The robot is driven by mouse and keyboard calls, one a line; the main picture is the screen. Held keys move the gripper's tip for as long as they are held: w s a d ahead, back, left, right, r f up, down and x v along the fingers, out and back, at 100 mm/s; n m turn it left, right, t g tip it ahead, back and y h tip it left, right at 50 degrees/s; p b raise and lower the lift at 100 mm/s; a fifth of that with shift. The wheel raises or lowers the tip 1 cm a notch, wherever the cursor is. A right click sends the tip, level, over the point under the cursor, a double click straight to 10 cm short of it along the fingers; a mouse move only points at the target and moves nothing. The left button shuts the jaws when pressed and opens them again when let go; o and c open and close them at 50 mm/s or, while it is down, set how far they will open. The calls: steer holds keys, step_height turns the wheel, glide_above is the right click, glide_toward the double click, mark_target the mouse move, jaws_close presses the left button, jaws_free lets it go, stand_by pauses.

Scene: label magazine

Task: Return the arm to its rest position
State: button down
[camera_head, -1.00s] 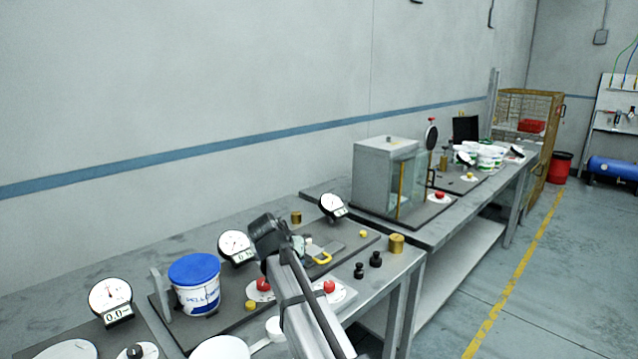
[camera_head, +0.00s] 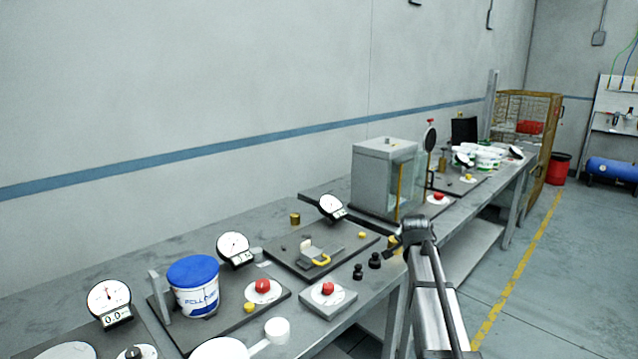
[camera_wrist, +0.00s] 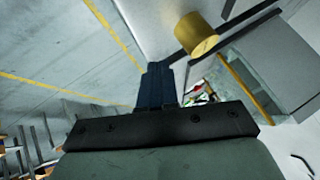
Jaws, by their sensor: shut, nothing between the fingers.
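My gripper (camera_head: 390,243) is at the front edge of the bench in the head view, beside the two black knobs and in front of a brass cylinder that it partly hides. In the wrist view my gripper (camera_wrist: 155,68) has its dark fingers together, with nothing between them. The brass cylinder (camera_wrist: 196,35) shows just past the fingertips there, apart from them as far as I can tell. My arm comes up from the bottom of the head view, over the floor side of the bench.
A bucket with a blue lid (camera_head: 194,285), dial gauges (camera_head: 234,248), red buttons (camera_head: 328,288) and a fixture plate with a yellow clamp (camera_head: 321,261) stand on the bench. A glass-fronted cabinet (camera_head: 384,178) stands behind. The floor aisle (camera_head: 560,290) at right is clear.

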steer(key=s+d+f+n+g, duration=0.1)
steer(key=s+f, duration=0.3)
steer(key=f, duration=0.6)
steer(key=s+d+f+n+g, duration=0.1)
steer(key=s+f+n+g, duration=0.1)
steer(key=s+f, duration=0.5)
steer(key=s+d+f+n+g, duration=0.1)
steer(key=s+f, duration=0.1)
steer(key=f, duration=1)
steer(key=s+a+f+n+g+y, duration=0.15)
steer(key=s+a+f, duration=0.25)
steer(key=s+f, duration=0.55)
steer(key=s+a+f+n+g, duration=0.2)
steer(key=s+a+f+g, duration=0.15)
steer(key=s+f, duration=0.65)
steer(key=s+a+f+n+g, duration=0.1)
steer(key=s+a+f+g, duration=0.1)
steer(key=s, duration=0.8)
steer(key=s+a+f+n+g, duration=0.1)
steer(key=s+a+f+g, duration=0.1)
steer(key=s, duration=0.9)
steer(key=s+a+f+n+g, duration=0.1)
steer(key=s+a+f+g, duration=0.1)
steer(key=s, duration=0.8)
steer(key=shift+s+a+f+y, duration=0.2)
steer(key=shift+a+f+y, duration=0.2)
steer(key=shift+a+y, duration=0.05)
steer(key=c, duration=1.8)
jaws_free()
